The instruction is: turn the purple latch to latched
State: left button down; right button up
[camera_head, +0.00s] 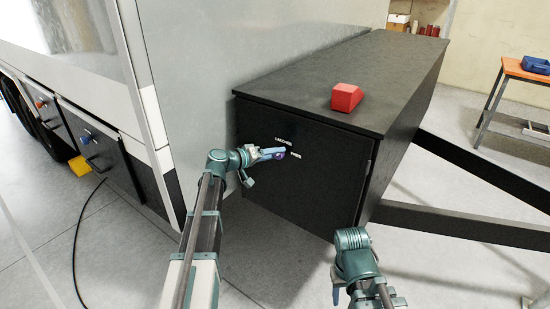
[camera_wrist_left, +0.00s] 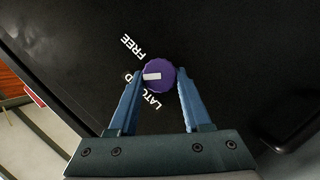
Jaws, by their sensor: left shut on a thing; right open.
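The purple latch (camera_wrist_left: 160,77) is a round knob with a white pointer mark, on the black front of the box. In the left wrist view its mark points left, between the printed words FREE and LATCHED, the second partly covered by a finger. In the head view the purple latch (camera_head: 281,154) shows at the left gripper's tip. My left gripper (camera_wrist_left: 158,88) has its blue fingers on either side of the knob, shut on it; it also shows in the head view (camera_head: 276,153). My right gripper (camera_head: 352,289) is low at the front, away from the box, its fingers partly visible.
The black box (camera_head: 300,75) bears a red block (camera_head: 346,97) on its top. Dark frame beams (camera_head: 460,222) run off to the right. The caravan wall (camera_head: 185,80) stands close on the left. An orange-topped bench (camera_head: 520,72) is at the back right.

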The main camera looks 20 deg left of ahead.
pick_arm(q)
jog(key=n+h+b, duration=0.1)
jog(key=n+b, duration=0.2)
jog(key=shift+a+f+h, duration=0.1)
jog(key=shift+f+h, duration=0.3)
jog(key=shift+n+t+h+b, duration=0.55)
jog(key=shift+n+b, duration=0.7)
jog(key=shift+n, duration=0.45)
jog(key=shift+c, duration=1.7)
grip_release()
jog(key=shift+a, duration=0.1)
jog(key=v, duration=1.3)
jog(key=shift+s+a, duration=0.15)
jog(key=shift+s, duration=0.2)
